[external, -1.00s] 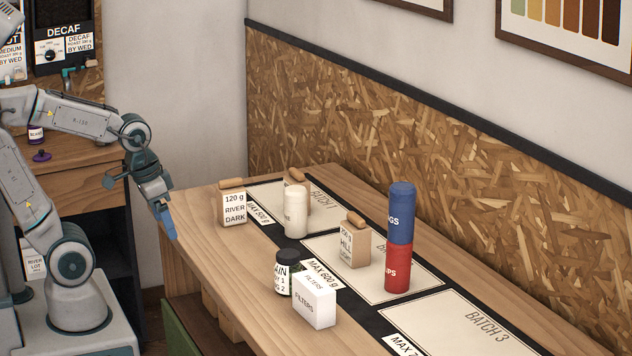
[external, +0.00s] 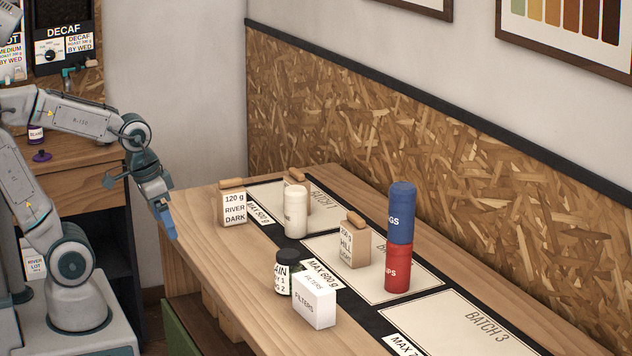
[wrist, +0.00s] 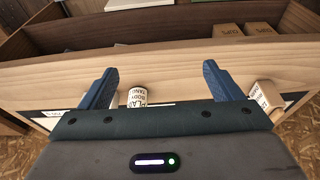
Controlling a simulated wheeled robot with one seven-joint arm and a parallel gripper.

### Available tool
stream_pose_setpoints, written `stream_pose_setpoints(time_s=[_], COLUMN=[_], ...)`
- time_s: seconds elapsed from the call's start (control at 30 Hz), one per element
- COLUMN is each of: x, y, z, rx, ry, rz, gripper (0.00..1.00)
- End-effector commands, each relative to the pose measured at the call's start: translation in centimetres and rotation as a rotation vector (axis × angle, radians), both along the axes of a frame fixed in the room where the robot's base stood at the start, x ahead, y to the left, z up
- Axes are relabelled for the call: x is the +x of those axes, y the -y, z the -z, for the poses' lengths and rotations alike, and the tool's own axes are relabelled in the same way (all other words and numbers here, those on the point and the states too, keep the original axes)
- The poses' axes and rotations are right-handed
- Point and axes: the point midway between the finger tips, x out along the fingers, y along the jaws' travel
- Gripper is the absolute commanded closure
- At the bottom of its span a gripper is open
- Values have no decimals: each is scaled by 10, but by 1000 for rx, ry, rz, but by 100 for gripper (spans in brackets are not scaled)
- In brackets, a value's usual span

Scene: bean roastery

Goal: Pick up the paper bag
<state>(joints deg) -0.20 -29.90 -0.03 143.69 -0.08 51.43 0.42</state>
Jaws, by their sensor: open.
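Several tan paper bags with rolled tops stand on the table (external: 190,203). One bag (external: 233,207), labelled 120 g River Dark, is nearest to my gripper. Another bag (external: 355,245), labelled Hill Light, stands on the middle mat. A third bag (external: 298,180) is partly hidden behind a pale cylinder (external: 295,212). My gripper (external: 140,208) is open and empty, left of the table and apart from every bag. In the wrist view its blue fingers (wrist: 163,88) are spread, and a tan bag with a white label (wrist: 267,97) shows beside the right finger.
A blue can (external: 401,212) is stacked on a red can (external: 398,268). A dark jar (external: 285,272) and a white filters box (external: 314,302) stand near the front edge.

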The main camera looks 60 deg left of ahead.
Motion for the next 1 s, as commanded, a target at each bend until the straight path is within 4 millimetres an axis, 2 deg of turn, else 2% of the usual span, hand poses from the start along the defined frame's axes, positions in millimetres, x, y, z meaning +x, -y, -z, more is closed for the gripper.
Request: stream_pose_setpoints(time_s=[0.27,0.37,0.43,0.57,0.7,0.83,1.0], x=[1,9,23,68,125,179,248], y=[0,0,1,3,5,8,12], z=[0,-5,-12,-30,-46,-54,-55], rx=[0,-2,-5,-12,-19,-24,-24], ry=[0,1,5,17,35,50,73], rz=[0,1,2,5,7,9,13], gripper=[11,11,11,11,11,11,11])
